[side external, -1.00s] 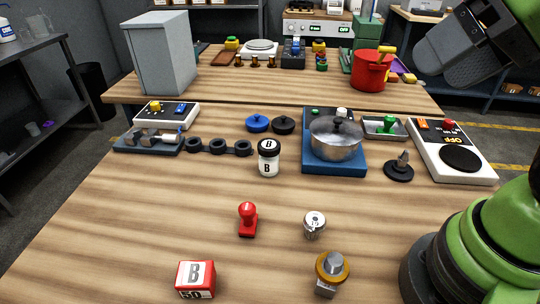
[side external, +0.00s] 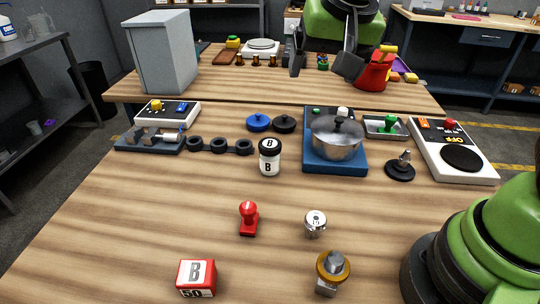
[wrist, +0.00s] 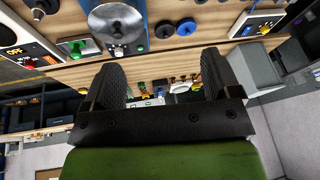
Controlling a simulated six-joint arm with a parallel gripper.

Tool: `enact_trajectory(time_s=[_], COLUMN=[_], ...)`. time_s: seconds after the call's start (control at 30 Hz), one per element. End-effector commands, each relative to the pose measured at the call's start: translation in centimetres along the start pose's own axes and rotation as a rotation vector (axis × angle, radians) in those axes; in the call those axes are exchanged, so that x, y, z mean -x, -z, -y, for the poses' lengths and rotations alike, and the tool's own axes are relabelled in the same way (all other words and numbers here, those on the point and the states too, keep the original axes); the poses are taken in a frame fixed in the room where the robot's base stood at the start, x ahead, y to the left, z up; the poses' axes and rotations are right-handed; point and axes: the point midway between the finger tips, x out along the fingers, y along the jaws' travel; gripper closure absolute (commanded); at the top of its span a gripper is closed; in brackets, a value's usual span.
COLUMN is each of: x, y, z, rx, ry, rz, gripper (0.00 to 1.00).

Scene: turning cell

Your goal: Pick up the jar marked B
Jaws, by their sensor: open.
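The jar marked B (side external: 270,165) is white with a black lid that also bears a B. It stands upright on the wooden table, left of the blue hot plate, in the side external view. I do not see it in the wrist view. My gripper (side external: 322,68) is above the far part of the table, behind and well apart from the jar. In the wrist view my gripper (wrist: 160,78) has its two dark fingers wide apart with nothing between them.
A steel pot (side external: 337,138) on the blue hot plate (side external: 335,168) stands right of the jar. Blue (side external: 258,123) and black (side external: 284,124) lids lie behind it.

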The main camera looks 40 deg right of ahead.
Motion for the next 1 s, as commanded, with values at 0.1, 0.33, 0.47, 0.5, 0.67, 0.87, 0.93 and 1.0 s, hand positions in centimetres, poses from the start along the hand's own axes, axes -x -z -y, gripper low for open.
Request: enact_trajectory(time_s=[0.1,0.33,0.47,0.5,0.67,0.87,0.93,1.0], x=[-5.0,-12.3,-14.2,-14.7,-17.0,-19.1,-19.6,-20.4], y=[0.3,-0.6,-1.0,-1.1,-1.1,-1.0,-0.9,-0.9], z=[2.5,5.2,5.7,5.8,5.4,5.1,5.1,5.1], rx=[-0.013,-0.037,-0.043,-0.045,-0.047,-0.047,-0.048,-0.048], ry=[-0.067,-0.136,-0.147,-0.149,-0.153,-0.151,-0.150,-0.151], rz=[0.000,-0.024,-0.033,-0.034,-0.033,-0.034,-0.035,-0.033], gripper=[0.17,0.17,0.17,0.17,0.17,0.17,0.17,0.17])
